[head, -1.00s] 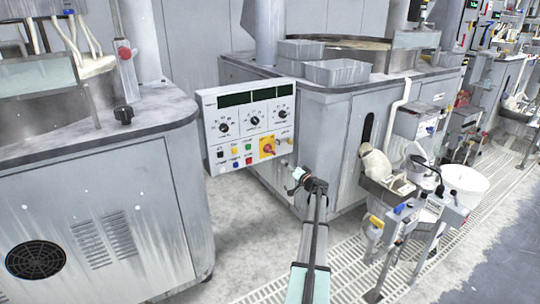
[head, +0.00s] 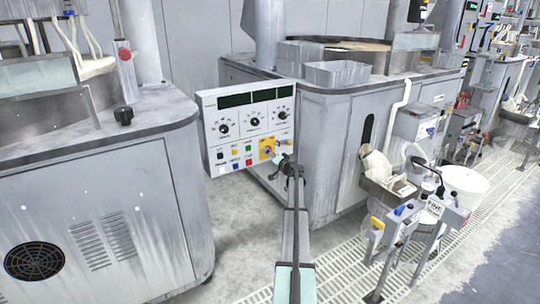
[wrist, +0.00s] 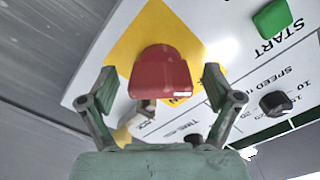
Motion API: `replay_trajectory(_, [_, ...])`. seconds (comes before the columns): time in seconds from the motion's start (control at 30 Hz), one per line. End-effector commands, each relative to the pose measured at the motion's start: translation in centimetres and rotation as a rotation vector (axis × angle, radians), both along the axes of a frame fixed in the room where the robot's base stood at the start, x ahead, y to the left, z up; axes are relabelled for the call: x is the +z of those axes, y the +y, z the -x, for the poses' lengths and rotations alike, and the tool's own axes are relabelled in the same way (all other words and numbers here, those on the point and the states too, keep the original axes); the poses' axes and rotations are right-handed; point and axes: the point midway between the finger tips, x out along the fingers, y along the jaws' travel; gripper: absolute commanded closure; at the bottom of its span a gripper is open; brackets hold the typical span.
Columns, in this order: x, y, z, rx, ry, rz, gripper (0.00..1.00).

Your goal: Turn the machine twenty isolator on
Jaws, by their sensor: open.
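The isolator is a red rotary knob (wrist: 160,78) on a yellow square plate (wrist: 148,32), at the lower right of the white control panel (head: 245,112). No machine number is readable. In the head view, the yellow plate (head: 265,145) shows just behind my gripper (head: 281,160), which covers part of the knob. In the wrist view, my gripper (wrist: 159,86) is open, with one finger on each side of the red knob. Contact with the knob cannot be told. The plate's lettering is mostly hidden, so the switch position is unclear.
A green START button (wrist: 272,18) and a black dial (wrist: 275,103) are close by on the panel. The left machine cabinet (head: 90,220) stands near. A grey stand (head: 425,215) and a white bucket (head: 466,183) are on the right.

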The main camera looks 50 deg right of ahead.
Motion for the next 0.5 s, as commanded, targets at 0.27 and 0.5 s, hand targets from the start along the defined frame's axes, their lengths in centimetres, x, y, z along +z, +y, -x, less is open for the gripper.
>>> replay_trajectory(0.27, [0.01,-0.30,-0.93,0.000,0.000,0.000,0.10])
replay_trajectory(0.5, [0.01,-0.29,-0.89,0.000,0.000,0.000,0.35])
